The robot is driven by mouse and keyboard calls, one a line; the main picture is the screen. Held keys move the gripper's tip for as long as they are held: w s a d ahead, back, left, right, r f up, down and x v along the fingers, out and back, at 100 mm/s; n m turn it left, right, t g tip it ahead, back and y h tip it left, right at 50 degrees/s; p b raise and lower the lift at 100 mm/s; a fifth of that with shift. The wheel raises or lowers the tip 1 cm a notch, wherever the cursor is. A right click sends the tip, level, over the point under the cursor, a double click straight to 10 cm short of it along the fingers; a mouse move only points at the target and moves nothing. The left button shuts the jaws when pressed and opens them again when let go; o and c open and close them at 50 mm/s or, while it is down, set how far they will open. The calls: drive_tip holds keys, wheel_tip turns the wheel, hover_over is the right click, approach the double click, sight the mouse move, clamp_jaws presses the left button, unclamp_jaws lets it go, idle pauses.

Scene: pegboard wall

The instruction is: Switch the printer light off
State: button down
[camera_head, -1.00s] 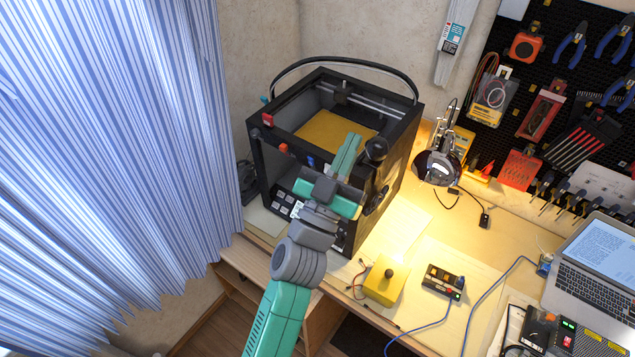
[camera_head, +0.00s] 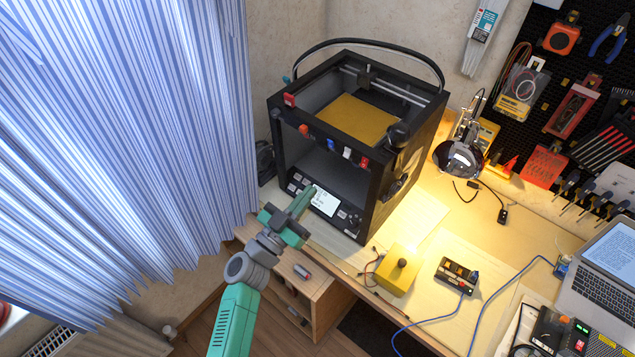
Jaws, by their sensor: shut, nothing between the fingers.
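The printer (camera_head: 385,195) is a black open-topped box frame with a yellow-brown bed (camera_head: 357,119). Its front top bar carries an orange-red piece (camera_head: 303,131), a blue piece (camera_head: 331,145), a white piece (camera_head: 347,152) and a red piece (camera_head: 364,161). Another red piece (camera_head: 290,100) sits at the upper left corner. The lower front panel has a lit white screen (camera_head: 325,202) and small buttons. My green gripper (camera_head: 308,191) is shut and empty, with its tips in front of the panel, over the screen's left edge. I cannot tell whether it touches. I cannot tell which part works the light.
A blue striped curtain (camera_head: 130,130) hangs close on the left. A laptop (camera_head: 600,265) is far right.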

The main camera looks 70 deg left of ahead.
approach(347, 151)
wheel_tip(347, 151, up, 3)
drive_tip(key=w, duration=0.1)
drive_tip(key=w+a+b, duration=0.2)
drive_tip(key=shift+w+a+f, duration=0.1)
drive_tip(key=shift+w+f, duration=0.2)
drive_tip(key=shift+f, duration=0.05)
drive_tip(key=shift+w+a+f, duration=0.2)
drive_tip(key=shift+w+a, duration=0.15)
drive_tip(key=shift+w, duration=0.3)
